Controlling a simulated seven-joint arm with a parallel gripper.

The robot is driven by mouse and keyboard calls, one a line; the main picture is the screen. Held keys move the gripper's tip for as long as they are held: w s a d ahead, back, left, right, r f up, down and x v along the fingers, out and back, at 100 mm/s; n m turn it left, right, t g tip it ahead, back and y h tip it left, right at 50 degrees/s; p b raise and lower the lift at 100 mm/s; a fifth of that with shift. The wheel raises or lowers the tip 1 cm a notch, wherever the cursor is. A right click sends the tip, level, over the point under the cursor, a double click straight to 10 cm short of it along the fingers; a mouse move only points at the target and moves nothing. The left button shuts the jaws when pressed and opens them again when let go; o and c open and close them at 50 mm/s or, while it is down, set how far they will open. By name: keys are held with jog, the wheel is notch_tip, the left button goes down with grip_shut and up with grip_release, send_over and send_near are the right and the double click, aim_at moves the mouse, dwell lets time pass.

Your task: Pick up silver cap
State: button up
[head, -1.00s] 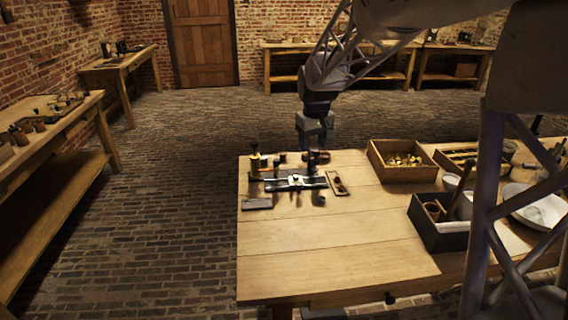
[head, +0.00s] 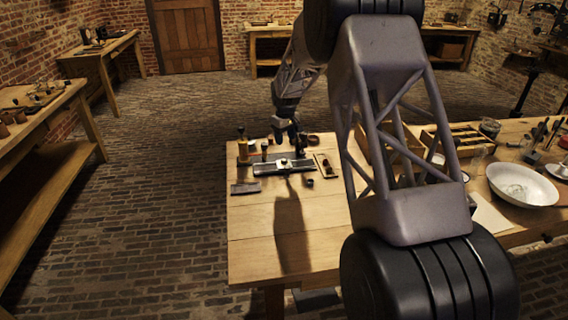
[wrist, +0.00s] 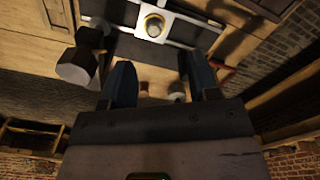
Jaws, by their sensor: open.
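A small bright silvery piece (head: 284,163), possibly the silver cap, sits on the middle of a long dark fixture (head: 265,168) on the table. In the wrist view a silvery plate with a brass-rimmed round piece (wrist: 154,25) shows at the top, beyond my fingertips. I cannot tell surely which part is the cap. My gripper (head: 286,138) hangs above the back side of the fixture, pointing down. In the wrist view its two dark fingers (wrist: 159,72) are apart, with nothing held between them.
Small jars and posts (head: 243,149) stand at the fixture's back left. A small wooden tray (head: 325,165) lies to its right and a dark flat block (head: 246,188) in front. A white bowl (head: 522,188) stands far right. The table's front left is clear.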

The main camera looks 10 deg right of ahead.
send_near(284, 161)
jog(key=shift+w+f+n, duration=0.3)
jog(key=shift+w+f, duration=0.4)
jog(key=shift+w, duration=0.25)
jog(key=shift+f, duration=1.35)
jog(key=shift+f, duration=2.55)
jog(key=c, duration=1)
grip_shut()
